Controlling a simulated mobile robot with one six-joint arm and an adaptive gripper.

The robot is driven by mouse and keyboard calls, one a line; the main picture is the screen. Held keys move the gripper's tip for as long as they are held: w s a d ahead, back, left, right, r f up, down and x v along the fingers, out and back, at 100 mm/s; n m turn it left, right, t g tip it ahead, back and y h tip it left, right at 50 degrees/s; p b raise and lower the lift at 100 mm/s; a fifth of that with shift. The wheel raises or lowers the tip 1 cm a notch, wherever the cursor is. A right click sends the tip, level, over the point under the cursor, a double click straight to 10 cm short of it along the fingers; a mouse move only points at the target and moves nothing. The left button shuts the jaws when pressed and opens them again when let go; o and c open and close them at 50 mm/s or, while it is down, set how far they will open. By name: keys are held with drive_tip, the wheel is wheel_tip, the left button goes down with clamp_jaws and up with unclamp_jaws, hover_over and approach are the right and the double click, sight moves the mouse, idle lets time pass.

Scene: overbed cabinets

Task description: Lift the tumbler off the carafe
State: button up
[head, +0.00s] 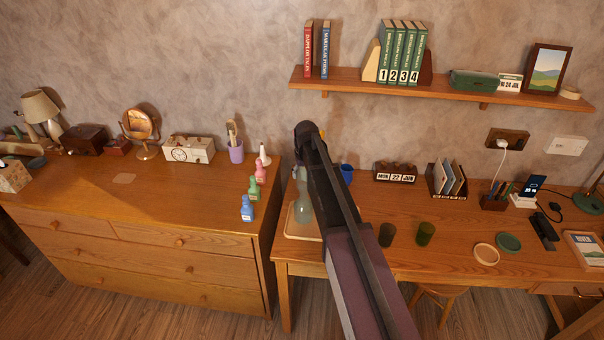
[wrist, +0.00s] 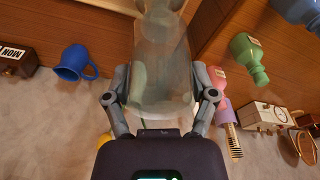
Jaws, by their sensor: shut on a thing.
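The carafe (head: 304,208) is pale greenish glass and stands on a small light tray (head: 291,223) at the left end of the desk, partly hidden behind my arm. In the wrist view, which is upside down, the clear tumbler (wrist: 160,95) fills the space between the two fingers of my gripper (wrist: 160,103). The fingers press on both its sides. Glass continues beyond it at the top of the picture. I cannot tell whether the tumbler still touches the carafe.
A blue mug (head: 347,173) stands close right of the carafe. Pink (head: 260,172), green (head: 253,189) and blue (head: 247,208) bottles stand left on the dresser. Two dark green cups (head: 425,234) stand to the right. A wall shelf (head: 450,92) hangs above.

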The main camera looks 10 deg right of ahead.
drive_tip(key=shift+r+p, duration=0.8)
drive_tip(key=shift+r, duration=0.35)
